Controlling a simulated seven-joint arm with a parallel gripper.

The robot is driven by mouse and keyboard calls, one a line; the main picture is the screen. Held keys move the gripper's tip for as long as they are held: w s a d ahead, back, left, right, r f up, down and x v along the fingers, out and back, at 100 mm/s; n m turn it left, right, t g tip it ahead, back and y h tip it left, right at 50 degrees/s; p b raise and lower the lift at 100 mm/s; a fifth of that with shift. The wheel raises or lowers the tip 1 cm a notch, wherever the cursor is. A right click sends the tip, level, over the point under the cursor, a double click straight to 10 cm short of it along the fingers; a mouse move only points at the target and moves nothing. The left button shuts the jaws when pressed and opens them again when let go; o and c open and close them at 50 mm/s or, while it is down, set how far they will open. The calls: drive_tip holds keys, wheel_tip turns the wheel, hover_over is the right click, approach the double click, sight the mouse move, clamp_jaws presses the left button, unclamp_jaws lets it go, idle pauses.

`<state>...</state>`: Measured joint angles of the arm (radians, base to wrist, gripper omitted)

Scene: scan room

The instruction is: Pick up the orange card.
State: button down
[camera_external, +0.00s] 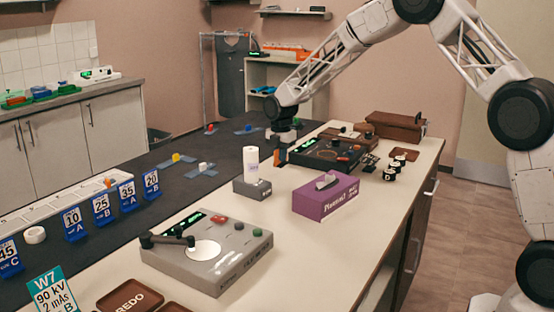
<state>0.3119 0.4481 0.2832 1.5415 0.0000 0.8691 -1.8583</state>
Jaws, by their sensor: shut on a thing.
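My gripper (281,134) points down beside the near-left corner of the black console, at the far part of the pale counter. I take this for the orange card. Its face and any print are too small to read, and part of it is hidden by the fingers. I cannot tell whether its lower edge touches the counter.
The black console (325,154) stands right of my gripper. A purple tissue box (325,197), a grey box with a white roll (252,168) and a grey machine (207,254) are nearer. Blue number cards (102,209) stand at left, and a teal card (51,292) in front.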

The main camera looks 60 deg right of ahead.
drive_tip(key=s+a, duration=0.1)
drive_tip(key=s, duration=0.3)
drive_tip(key=s+a+r, duration=0.1)
drive_tip(key=s, duration=0.3)
drive_tip(key=s+a, duration=0.2)
drive_tip(key=s, duration=0.2)
drive_tip(key=shift+s+r, duration=0.15)
drive_tip(key=shift+s, duration=0.1)
drive_tip(key=shift+r, duration=0.15)
idle(0.8)
